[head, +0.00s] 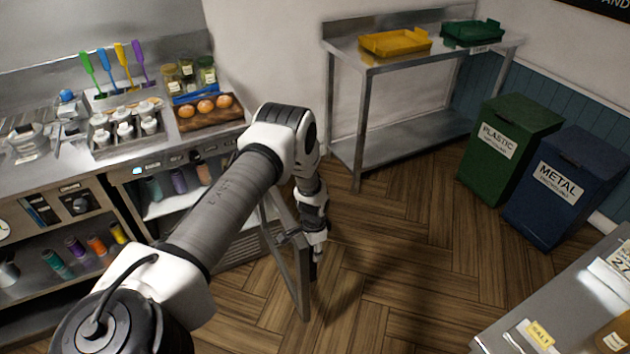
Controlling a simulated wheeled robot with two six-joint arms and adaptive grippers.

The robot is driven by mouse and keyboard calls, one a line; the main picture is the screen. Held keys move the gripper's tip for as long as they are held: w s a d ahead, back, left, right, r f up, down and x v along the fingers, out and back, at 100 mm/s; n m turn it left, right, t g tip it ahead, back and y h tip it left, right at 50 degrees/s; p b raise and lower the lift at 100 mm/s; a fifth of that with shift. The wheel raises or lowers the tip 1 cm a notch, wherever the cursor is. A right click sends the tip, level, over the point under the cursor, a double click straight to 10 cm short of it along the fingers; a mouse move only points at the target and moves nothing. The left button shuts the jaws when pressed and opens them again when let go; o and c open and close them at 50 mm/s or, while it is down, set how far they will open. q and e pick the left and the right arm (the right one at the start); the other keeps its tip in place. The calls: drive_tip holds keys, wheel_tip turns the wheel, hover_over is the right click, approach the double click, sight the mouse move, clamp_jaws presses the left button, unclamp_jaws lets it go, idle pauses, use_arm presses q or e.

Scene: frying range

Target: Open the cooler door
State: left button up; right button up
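The cooler (150,211) is built in under the steel counter at the left, with colored bottles on its shelf. Its framed door (303,290) stands swung out from the front, over the wooden floor. My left arm reaches across the middle of the head view, hiding part of the cooler and door. My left gripper (316,262) points down beside the door's outer edge. I cannot tell whether it touches the door or whether its fingers are open. My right gripper is not in view.
The counter holds a carton of eggs (206,106), jars and colored utensils. A steel table (400,135) with yellow and green trays stands at the back. Green (510,148) and blue (568,190) bins stand right. Another counter (560,305) is at lower right. The middle floor is clear.

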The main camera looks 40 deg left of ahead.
use_arm(q)
wheel_tip(320, 180, up, 12)
idle(0.6)
drive_tip(key=s+d+f+n+h+b, duration=0.1)
drive_tip(key=s+d+f+b, duration=0.1)
drive_tip(key=s+d+f, duration=0.7)
drive_tip(key=s+d+n+b, duration=0.1)
drive_tip(key=s+d, duration=0.3)
drive_tip(key=s, duration=0.5)
drive_tip(key=s+d+n+y+b, duration=0.1)
drive_tip(key=s+d+n, duration=0.2)
drive_tip(key=s, duration=0.6)
drive_tip(key=shift+d, duration=0.45)
drive_tip(key=shift+r, duration=0.1)
